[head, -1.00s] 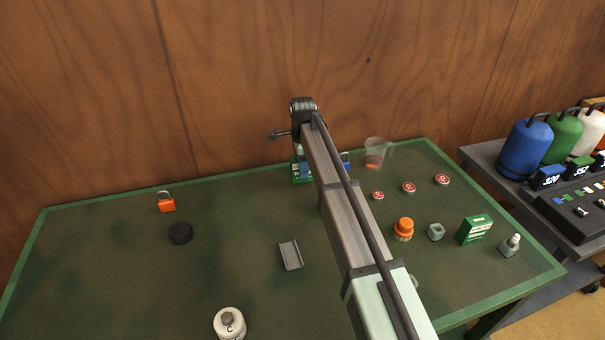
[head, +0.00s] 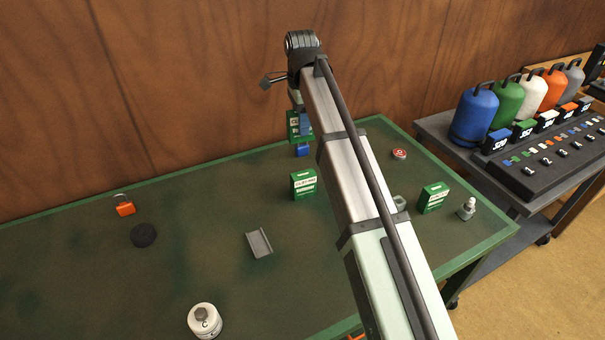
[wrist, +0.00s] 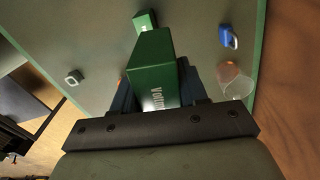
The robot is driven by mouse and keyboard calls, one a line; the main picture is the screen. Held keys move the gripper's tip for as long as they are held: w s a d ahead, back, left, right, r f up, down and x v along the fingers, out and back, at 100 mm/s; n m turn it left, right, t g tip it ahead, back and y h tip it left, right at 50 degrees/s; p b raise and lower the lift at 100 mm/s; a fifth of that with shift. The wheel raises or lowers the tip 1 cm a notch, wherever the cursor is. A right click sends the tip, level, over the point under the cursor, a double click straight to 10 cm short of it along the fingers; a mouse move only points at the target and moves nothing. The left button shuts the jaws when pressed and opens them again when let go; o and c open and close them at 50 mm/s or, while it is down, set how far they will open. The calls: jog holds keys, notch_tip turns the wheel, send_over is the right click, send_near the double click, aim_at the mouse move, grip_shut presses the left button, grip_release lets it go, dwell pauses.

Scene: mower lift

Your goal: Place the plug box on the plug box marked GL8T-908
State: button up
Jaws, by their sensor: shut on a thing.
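My gripper (wrist: 154,92) is shut on a green plug box (wrist: 150,58), whose face with white lettering is only partly readable. In the head view the held green box (head: 299,124) is in the air at the back of the table, partly behind my arm. A second green box (head: 304,185) stands upright on the table, nearer the camera. A third green box (head: 433,198) stands at the right. Their markings are too small to read. One green box (wrist: 145,20) shows beyond the held one in the wrist view; I cannot tell which.
A blue padlock (head: 303,150) is below the held box. A clear cup (wrist: 234,80) stands near the back edge. An orange padlock (head: 125,208), black puck (head: 143,235), grey bracket (head: 259,243) and white canister (head: 205,321) are on the left half. The wooden wall is close behind.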

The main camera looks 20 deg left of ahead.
jog(key=s+d, duration=0.1)
jog(key=s, duration=0.1)
jog(key=n, duration=0.2)
send_over(304, 174)
jog(key=shift+f, duration=5.3)
jog(key=shift+s+f, duration=0.1)
jog(key=o, duration=1.2)
notch_tip(304, 174, up, 12)
jog(key=shift+r, duration=0.1)
